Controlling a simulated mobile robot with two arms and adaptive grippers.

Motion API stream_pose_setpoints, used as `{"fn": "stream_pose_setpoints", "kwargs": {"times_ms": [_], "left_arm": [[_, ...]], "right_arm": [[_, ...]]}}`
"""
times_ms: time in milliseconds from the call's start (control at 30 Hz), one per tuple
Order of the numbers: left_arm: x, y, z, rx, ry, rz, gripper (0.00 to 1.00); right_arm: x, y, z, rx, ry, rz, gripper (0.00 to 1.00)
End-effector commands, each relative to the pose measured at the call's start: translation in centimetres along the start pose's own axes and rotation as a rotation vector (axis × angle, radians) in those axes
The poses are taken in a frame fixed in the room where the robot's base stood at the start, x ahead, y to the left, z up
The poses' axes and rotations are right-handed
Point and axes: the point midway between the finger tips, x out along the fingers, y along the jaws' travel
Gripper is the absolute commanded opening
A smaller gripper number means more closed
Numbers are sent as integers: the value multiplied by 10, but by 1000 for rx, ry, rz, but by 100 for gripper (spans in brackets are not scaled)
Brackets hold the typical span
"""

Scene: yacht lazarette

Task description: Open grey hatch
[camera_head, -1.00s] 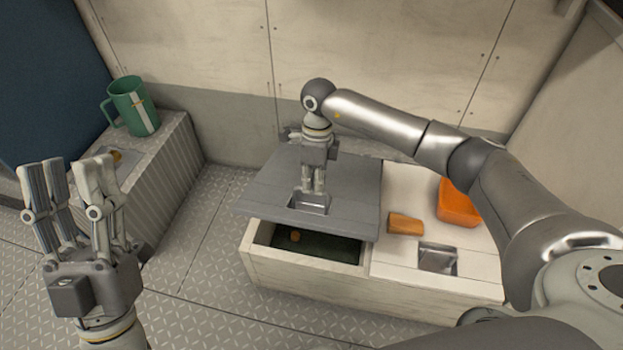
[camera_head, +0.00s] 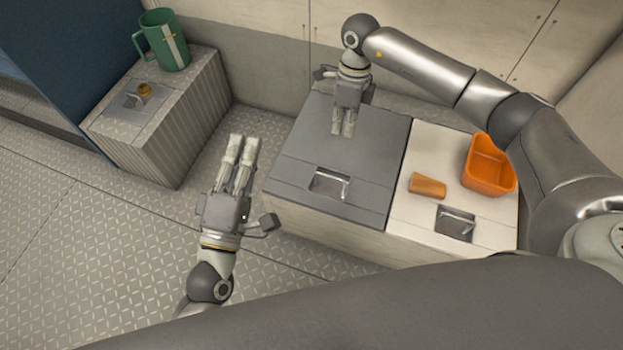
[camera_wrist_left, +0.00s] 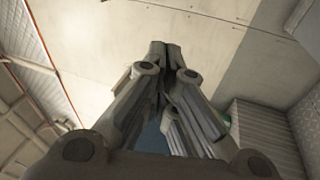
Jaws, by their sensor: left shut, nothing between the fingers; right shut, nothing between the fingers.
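The grey hatch (camera_head: 318,204) is the left lid of a pale bench, with a recessed metal latch (camera_head: 329,183) near its front edge. It lies down over its compartment, and no opening shows. My right gripper (camera_head: 343,134) is shut and empty, pointing down at the rear part of the hatch; I cannot tell whether it touches. My left gripper (camera_head: 244,142) is shut and empty, just left of the hatch over the floor, fingers pointing away from me. Its closed fingers (camera_wrist_left: 172,55) also show in the left wrist view.
The white lid (camera_head: 408,212) right of the hatch carries an orange container (camera_head: 488,166) and a brown-orange piece (camera_head: 427,186), beside another latch (camera_head: 455,223). A green mug (camera_head: 165,40) stands on a ribbed box (camera_head: 170,130) at the left. Open floor (camera_head: 110,235) lies at lower left.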

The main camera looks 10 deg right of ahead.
Motion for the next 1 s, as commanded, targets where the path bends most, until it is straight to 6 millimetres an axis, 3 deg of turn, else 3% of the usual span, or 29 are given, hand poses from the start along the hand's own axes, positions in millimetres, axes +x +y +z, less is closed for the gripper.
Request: {"fn": "stream_pose_setpoints", "kwargs": {"times_ms": [300,500,767,1000], "left_arm": [[-41,-109,60,-911,9,-260,0],[-77,-164,83,-1343,123,-409,0],[-101,-196,95,-1582,231,-486,0],[-76,-209,100,-1598,238,-487,0]], "right_arm": [[0,0,0,0,0,0,0],[0,0,0,0,0,0,0],[0,0,0,0,0,0,0],[0,0,0,0,0,0,0]]}}
